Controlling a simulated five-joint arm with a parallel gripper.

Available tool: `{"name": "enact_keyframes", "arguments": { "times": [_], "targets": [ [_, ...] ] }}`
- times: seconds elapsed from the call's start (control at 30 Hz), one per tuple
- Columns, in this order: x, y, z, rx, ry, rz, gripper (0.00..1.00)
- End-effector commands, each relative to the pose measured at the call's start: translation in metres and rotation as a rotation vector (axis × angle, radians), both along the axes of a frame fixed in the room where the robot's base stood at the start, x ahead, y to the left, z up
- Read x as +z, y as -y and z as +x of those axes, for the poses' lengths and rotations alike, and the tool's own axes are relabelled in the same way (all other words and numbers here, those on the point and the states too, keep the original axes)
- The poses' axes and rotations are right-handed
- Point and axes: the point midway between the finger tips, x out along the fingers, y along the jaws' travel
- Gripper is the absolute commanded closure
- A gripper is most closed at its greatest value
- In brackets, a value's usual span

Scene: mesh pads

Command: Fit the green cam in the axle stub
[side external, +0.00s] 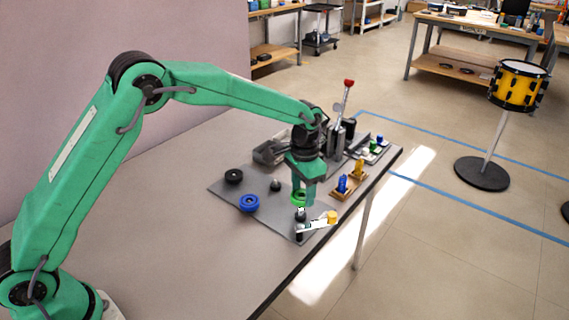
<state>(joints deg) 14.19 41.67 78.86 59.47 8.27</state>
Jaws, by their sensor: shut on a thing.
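My gripper (302,192) points down over the front part of the grey plate (222,190) and is shut on the green cam (299,199). The cam is a green ring, partly hidden by the fingers. A short dark stub with a light top (300,213) stands right below the cam. It looks like the axle stub. The cam appears to be over its top, but I cannot tell whether they touch. Another short dark stub (275,186) stands on the plate, behind and left of the gripper.
A blue ring (249,203) and a black ring (233,176) lie at the plate's left. A white lever with a yellow end (332,217) lies close beside the stub. Blue and yellow pieces stand in a wooden holder (350,186) to the right. A red-knobbed lever (347,95) rises behind.

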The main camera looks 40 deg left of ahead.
Motion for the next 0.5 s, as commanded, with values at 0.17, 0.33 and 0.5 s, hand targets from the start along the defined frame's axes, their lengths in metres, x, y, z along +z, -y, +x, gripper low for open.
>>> {"name": "enact_keyframes", "arguments": {
  "times": [0.17,0.33,0.5],
  "targets": [
    [-0.006,0.000,0.000,0.000,0.000,0.000,0.76],
    [-0.012,0.000,0.000,0.000,-0.001,0.000,0.76],
    [-0.019,0.000,0.000,0.000,0.000,0.000,0.76]
  ]
}}
